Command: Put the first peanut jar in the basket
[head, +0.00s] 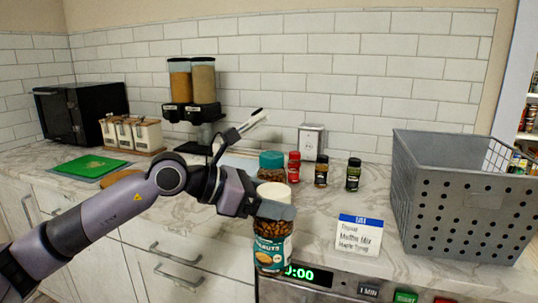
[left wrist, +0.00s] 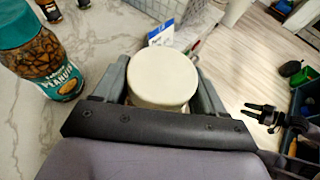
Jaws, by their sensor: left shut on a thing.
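My left gripper (head: 274,208) is shut around the upper part of a peanut jar (head: 272,243) with a white lid and teal label. The jar hangs roughly upright at the counter's front edge, left of the basket. Its white lid (left wrist: 163,78) fills the space between the fingers in the left wrist view. A second peanut jar (head: 271,162) with a teal lid stands on the counter behind; it also shows in the left wrist view (left wrist: 42,60). The grey perforated basket (head: 462,205) stands at right on the counter. My right gripper (left wrist: 257,113) appears open and empty.
Several spice bottles (head: 321,171) stand near the wall. A white sign (head: 359,233) with a blue top stands at the front edge, between the held jar and the basket. Cereal dispensers (head: 192,88), canisters (head: 131,133) and a black microwave (head: 80,112) are at left.

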